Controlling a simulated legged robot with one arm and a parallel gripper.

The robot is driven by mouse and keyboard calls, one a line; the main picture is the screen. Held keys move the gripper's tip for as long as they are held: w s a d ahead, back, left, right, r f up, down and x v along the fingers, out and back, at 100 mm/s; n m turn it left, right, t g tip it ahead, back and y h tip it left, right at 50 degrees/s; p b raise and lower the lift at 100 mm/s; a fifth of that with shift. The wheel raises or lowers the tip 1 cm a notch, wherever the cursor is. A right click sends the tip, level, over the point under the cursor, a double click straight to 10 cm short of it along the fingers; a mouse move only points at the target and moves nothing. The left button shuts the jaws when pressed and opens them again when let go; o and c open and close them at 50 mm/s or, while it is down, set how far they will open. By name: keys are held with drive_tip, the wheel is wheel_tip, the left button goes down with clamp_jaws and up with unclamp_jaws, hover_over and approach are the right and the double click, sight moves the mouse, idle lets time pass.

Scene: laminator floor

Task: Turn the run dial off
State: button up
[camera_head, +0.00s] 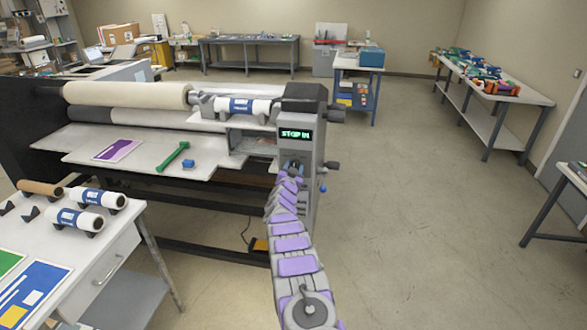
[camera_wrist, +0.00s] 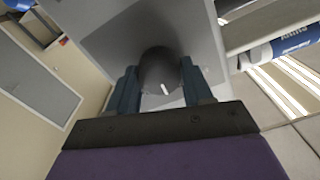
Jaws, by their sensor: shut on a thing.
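The run dial (camera_wrist: 158,68) is a dark round knob on the grey face of the laminator's control post (camera_head: 301,112). In the wrist view my gripper (camera_wrist: 160,84) has a finger on each side of the knob and is shut on it. A short white mark shows on the knob, near its lower edge. In the head view my purple and grey arm reaches up to the post, and my gripper (camera_head: 292,166) hides most of the dial. A green lit display (camera_head: 296,135) above it reads "STOP IN".
The laminator's rollers (camera_head: 130,95) and bed lie left of the post. A green tool (camera_head: 173,157) and a blue block (camera_head: 188,165) rest on the bed. A table with white rolls (camera_head: 98,198) stands at front left.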

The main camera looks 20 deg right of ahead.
drive_tip(key=shift+f+n, duration=0.2)
drive_tip(key=shift+n, duration=0.4)
drive_tip(key=o, duration=1)
drive_tip(key=shift+r, duration=0.15)
drive_tip(key=shift+o, duration=0.2)
drive_tip(key=shift+a, duration=0.1)
drive_tip(key=v, duration=1.7)
drive_tip(key=shift+a, duration=0.15)
